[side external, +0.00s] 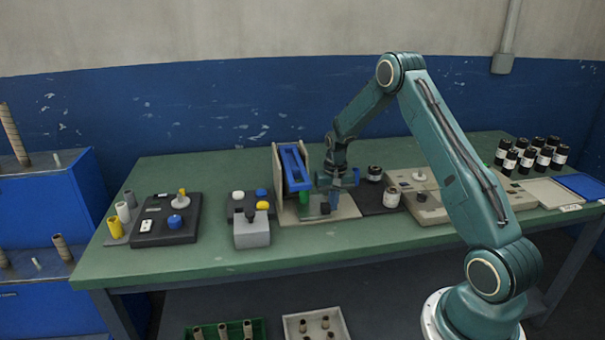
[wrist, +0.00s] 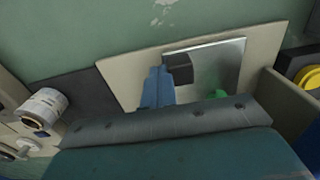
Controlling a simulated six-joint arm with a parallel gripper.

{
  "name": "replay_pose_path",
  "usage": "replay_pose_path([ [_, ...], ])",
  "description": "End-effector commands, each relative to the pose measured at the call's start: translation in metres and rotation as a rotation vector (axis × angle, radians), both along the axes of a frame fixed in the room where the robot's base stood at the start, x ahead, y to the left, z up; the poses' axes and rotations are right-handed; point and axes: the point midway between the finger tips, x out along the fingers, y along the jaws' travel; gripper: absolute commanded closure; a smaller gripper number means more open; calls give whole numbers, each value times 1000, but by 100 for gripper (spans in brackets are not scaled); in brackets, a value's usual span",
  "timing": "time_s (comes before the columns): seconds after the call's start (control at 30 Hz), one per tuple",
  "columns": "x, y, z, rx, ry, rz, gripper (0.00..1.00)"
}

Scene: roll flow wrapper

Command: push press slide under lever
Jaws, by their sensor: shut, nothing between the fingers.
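The press station has a beige base (side external: 345,210) with an upright beige side wall. A blue frame-like part (side external: 294,166), apparently the lever, slopes along that wall above a green piece (side external: 305,196). A small black block (side external: 325,209), apparently the slide's handle, stands on the base. In the wrist view, the black block (wrist: 179,68) is on a silver plate (wrist: 224,62), with the green piece (wrist: 217,95) partly hidden by my wrist. My gripper (side external: 334,203) is shut and empty, low over the base. Its blue fingers (wrist: 157,80) are right beside the block; contact is unclear.
More black jars (side external: 525,153) fill the far right. The green table's front strip (side external: 330,240) is clear.

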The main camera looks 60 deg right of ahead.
Motion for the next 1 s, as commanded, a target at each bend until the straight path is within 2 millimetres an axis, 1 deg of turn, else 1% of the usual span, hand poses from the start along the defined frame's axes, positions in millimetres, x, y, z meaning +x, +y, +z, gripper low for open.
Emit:
replay_pose_path([
  [0.57, 18, 18, 0, 1, -1, 3, 100],
  [1.0, 36, 32, 2, -2, -15, 5, 100],
])
